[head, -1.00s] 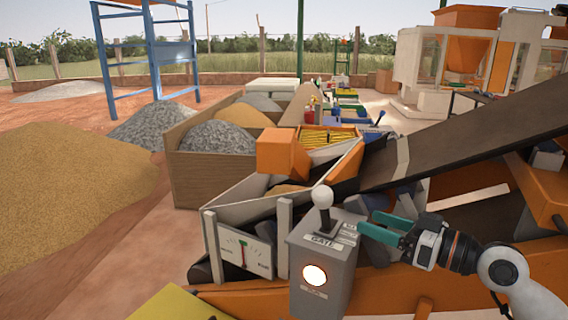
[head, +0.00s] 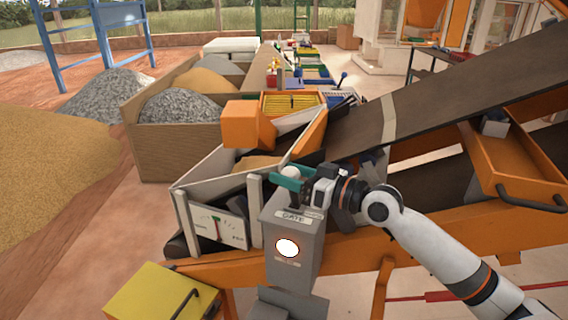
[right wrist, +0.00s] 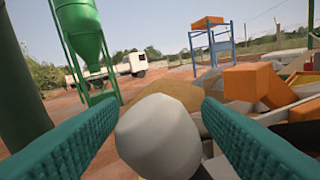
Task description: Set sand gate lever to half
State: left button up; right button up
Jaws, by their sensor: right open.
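The sand gate lever has a white ball knob (head: 290,173) on top of a grey control box (head: 291,240) labelled GATE, with a lit white round lamp on its front. My right gripper (head: 288,180) is at the knob, its green fingers open. In the right wrist view the knob (right wrist: 158,138) sits between the two open fingers, with a narrow gap on the right side. The lever's shaft is mostly hidden by the fingers. A gauge plate (head: 218,227) with a red and green pointer stands left of the box. My left gripper is not in view.
A sand hopper (head: 255,163) with pale walls lies just behind the box, with an orange block (head: 241,124) above it. The conveyor belt (head: 440,110) rises to the right. A yellow box (head: 150,296) stands at the lower left.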

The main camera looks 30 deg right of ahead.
jog(key=shift+x, duration=1.05)
jog(key=shift+s, duration=0.1)
jog(key=shift+c, duration=0.2)
grip_shut()
jog(key=w+d+m, duration=0.2)
jog(key=d, duration=0.1)
jog(key=w+d+m, duration=0.1)
jog(key=m, duration=0.1)
jog(key=shift+d+r+g, duration=0.2)
jog(key=shift+r+g, duration=0.2)
jog(key=shift+o, duration=0.2)
grip_release()
jog(key=shift+w, duration=0.1)
jog(key=shift+b, duration=0.35)
